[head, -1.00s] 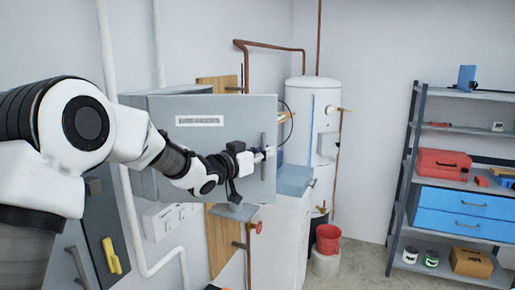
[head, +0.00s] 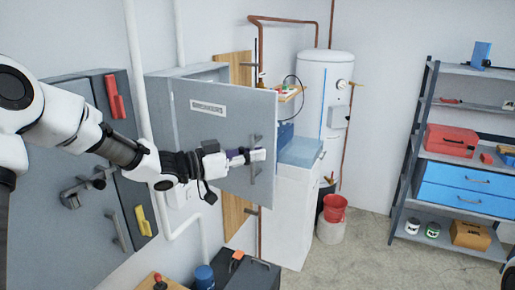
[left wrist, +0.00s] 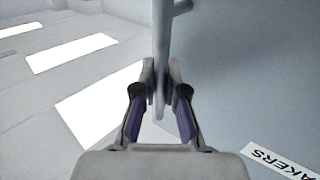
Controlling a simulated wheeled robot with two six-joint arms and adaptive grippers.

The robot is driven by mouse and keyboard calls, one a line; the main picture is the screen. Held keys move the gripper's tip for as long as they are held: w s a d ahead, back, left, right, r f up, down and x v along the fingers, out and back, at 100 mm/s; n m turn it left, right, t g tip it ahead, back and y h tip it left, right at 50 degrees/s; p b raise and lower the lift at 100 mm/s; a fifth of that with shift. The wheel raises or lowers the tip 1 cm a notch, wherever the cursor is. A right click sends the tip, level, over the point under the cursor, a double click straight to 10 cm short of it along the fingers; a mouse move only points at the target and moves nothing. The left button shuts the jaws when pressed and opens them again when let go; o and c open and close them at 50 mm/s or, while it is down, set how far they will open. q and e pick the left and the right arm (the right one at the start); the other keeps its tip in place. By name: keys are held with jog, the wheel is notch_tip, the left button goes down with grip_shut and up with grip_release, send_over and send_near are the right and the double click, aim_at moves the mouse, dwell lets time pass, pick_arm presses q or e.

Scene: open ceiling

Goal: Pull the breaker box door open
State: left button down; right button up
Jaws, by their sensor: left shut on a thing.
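The breaker box (head: 156,105) is a grey metal box on the left wall. Its grey door (head: 215,135), with a "BREAKERS" label (head: 207,107), stands ajar, its handle side away from the box. A bar handle (head: 255,172) is near the door's right edge. My left gripper (head: 258,155) is at this handle, its fingers shut on the bar. In the left wrist view, the fingers (left wrist: 160,85) close from both sides on the grey handle (left wrist: 161,50), and part of the label (left wrist: 282,163) shows at lower right. The box's inside is hidden. My right gripper is not in view.
A grey cabinet (head: 95,200) with red and yellow handles is at left. A white cabinet (head: 285,215) and water heater (head: 312,85) stand beyond the door. A shelf unit (head: 410,165) is at right. Open floor (head: 360,245) lies between.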

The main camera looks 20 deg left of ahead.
pick_arm(q)
jog(key=c, duration=1.2)
grip_release()
jog(key=v, duration=0.7)
jog(key=shift+s+a, duration=0.1)
jog(key=shift+a, duration=0.05)
